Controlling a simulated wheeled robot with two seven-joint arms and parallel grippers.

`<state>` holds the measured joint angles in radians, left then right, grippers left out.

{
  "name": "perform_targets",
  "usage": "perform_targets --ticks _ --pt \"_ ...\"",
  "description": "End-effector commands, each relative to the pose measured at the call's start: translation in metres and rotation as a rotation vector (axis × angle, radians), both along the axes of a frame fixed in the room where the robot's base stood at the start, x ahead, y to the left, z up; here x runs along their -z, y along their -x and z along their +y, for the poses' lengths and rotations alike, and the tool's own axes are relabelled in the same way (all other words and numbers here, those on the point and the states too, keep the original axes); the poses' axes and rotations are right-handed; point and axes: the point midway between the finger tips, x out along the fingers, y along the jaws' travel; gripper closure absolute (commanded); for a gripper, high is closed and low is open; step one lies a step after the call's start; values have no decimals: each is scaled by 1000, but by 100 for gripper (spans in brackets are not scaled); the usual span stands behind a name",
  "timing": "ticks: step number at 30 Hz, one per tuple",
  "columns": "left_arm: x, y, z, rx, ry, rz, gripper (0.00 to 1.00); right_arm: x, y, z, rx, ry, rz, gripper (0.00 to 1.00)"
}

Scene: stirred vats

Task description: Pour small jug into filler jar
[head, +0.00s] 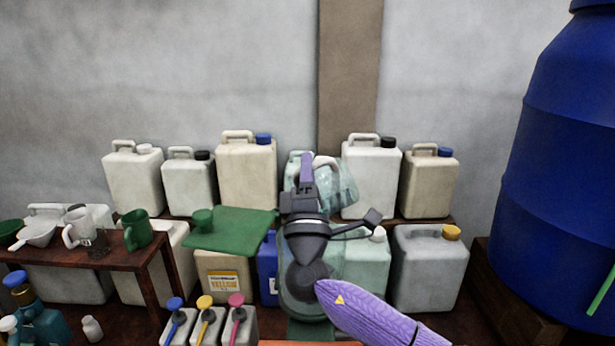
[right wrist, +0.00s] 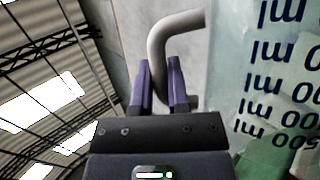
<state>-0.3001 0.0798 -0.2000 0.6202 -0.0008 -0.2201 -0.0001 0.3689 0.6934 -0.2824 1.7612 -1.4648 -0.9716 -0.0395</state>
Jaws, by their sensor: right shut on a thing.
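My right gripper (head: 306,172) is shut on the pale grey handle of a clear jug (head: 343,188), held up in front of the back row of canisters. The right wrist view shows the purple fingers (right wrist: 161,88) on either side of the handle (right wrist: 174,40) and the jug's wall (right wrist: 235,60) with dark ml marks. The jug looks tilted in the head view, and its contents cannot be made out. A larger clear greenish vessel (head: 333,262), seemingly the filler jar, stands below, mostly hidden behind my right wrist and arm. Its opening is hidden. My left gripper is not in view.
Several canisters (head: 134,182) line the back shelf. A green board (head: 232,230) is left of my wrist. A dark stand (head: 60,255) at left holds jugs and a green mug (head: 137,229). A big blue drum (head: 560,160) fills the right side.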

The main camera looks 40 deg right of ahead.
Motion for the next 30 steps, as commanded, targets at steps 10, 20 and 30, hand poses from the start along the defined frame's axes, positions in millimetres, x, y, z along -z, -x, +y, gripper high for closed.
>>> perform_targets --ticks 10,20,30 --pt "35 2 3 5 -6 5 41 5 17 -27 16 -167 -73 100" --pt "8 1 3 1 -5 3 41 -2 33 -57 13 -406 -198 100" --pt "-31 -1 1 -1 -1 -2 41 -11 49 -86 11 -659 -329 100"
